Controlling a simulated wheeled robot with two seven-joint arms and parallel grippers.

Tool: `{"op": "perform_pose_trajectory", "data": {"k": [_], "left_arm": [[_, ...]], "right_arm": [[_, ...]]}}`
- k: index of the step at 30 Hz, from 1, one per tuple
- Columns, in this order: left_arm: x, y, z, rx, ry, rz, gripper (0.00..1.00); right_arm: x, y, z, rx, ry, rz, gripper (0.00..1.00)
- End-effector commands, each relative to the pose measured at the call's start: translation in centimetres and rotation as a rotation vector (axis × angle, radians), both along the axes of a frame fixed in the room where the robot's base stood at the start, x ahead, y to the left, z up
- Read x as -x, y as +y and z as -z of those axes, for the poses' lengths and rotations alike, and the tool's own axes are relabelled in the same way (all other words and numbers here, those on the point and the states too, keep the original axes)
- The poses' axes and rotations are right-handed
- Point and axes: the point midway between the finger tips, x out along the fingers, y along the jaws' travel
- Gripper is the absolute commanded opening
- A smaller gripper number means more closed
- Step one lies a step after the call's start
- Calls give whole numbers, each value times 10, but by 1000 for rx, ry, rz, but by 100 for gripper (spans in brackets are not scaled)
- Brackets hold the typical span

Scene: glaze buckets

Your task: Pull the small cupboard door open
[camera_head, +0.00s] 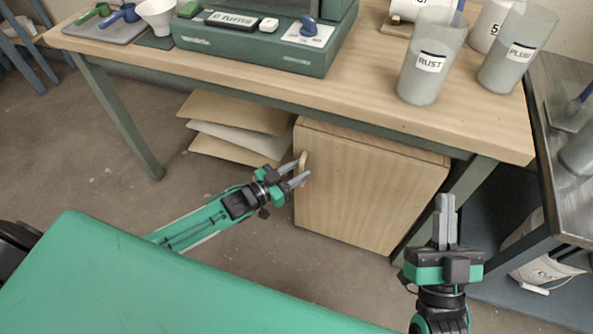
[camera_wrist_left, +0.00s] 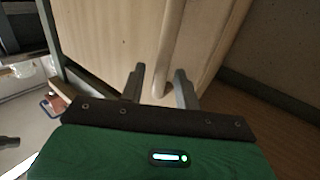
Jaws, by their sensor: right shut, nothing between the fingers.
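The small wooden cupboard (camera_head: 375,195) stands on the floor under the table, its light wood door facing me and looking shut. A pale upright bar handle (camera_head: 303,160) is at the door's left edge. It also shows in the left wrist view as a rounded handle (camera_wrist_left: 172,50). My left gripper (camera_head: 299,173) is open at the handle. In the left wrist view its two fingers (camera_wrist_left: 161,72) stand apart, with the handle's lower end between them; I cannot tell whether they touch it. My right gripper (camera_head: 445,200) is shut and empty, in front of the cupboard's right side.
The wooden table (camera_head: 380,105) is above the cupboard, with its green leg (camera_head: 115,115) at left. Boards (camera_head: 235,135) are stacked left of the cupboard. The RUST cup (camera_head: 425,75) and PLUM cup (camera_head: 512,65) stand on top. Floor before the door is clear.

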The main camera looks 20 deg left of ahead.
Motion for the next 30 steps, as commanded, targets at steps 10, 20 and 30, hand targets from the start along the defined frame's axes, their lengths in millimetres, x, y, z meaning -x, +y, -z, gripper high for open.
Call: {"op": "perform_pose_trajectory", "data": {"k": [10,20,30], "left_arm": [[0,0,0,0,0,0,0],[11,-2,-2,2,2,-28,0],[48,-8,-3,4,6,-125,0]], "right_arm": [[0,0,0,1,2,0,0],[-4,8,26,34,150,-22,0],[17,35,116,152,630,-113,0]]}}
